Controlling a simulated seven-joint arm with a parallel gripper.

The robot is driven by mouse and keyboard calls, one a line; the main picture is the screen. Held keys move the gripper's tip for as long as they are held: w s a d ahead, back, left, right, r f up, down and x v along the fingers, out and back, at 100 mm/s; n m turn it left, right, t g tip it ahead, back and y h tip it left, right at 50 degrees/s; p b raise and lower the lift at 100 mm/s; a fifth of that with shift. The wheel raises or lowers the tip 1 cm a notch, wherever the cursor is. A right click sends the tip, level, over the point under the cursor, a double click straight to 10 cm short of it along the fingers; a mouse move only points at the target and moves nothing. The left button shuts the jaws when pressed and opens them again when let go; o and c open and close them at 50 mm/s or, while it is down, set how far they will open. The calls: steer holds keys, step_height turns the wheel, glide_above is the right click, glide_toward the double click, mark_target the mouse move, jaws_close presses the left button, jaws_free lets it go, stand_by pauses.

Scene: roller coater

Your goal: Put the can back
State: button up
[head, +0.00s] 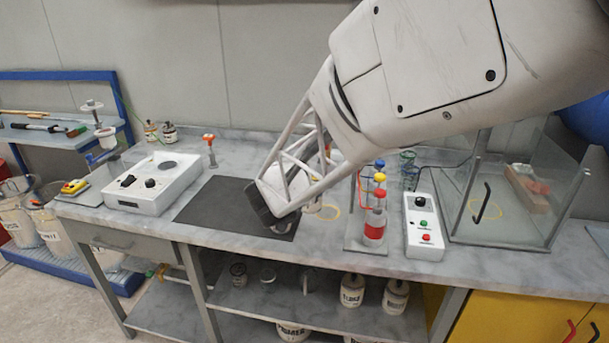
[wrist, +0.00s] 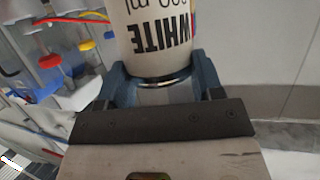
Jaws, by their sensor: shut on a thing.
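The can (wrist: 152,40) is white with black "WHITE" lettering and fills the top middle of the wrist view. My gripper (wrist: 156,80) is shut on it, with a blue-grey finger on each side near the can's metal rim. In the head view my gripper's dark end (head: 265,207) is above the right part of the black mat (head: 212,205). The held can is mostly hidden there by my arm.
A rack with coloured knobs and a red-banded container (head: 375,222) stands close right of my gripper. Beyond it are a button box (head: 424,228) and a glass tank (head: 505,225). A white dial device (head: 155,185) sits left. Labelled cans (head: 353,290) stand on the shelf below.

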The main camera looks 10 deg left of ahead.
steer(key=s+a+f+m+g+h, duration=0.2)
steer(key=s+a+f+m+h, duration=0.1)
steer(key=a, duration=0.3)
steer(key=s+a+f+m+g+h, duration=0.1)
steer(key=s+a+f+m+h, duration=0.1)
steer(key=a, duration=0.4)
steer(key=shift+s+a+f+m+g+h, duration=0.3)
steer(key=shift+s+f+m+g+h, duration=0.1)
steer(key=shift+s+m+h, duration=0.4)
steer(key=w+a+f, duration=0.1)
steer(key=w+a, duration=0.8)
steer(key=w, duration=0.3)
steer(key=shift+w+a+f, duration=0.25)
steer(key=shift+w+a, duration=0.1)
steer(key=shift+f, duration=1.75)
steer(key=shift+f, duration=0.2)
steer(key=o, duration=1.5)
steer(key=shift+c, duration=0.2)
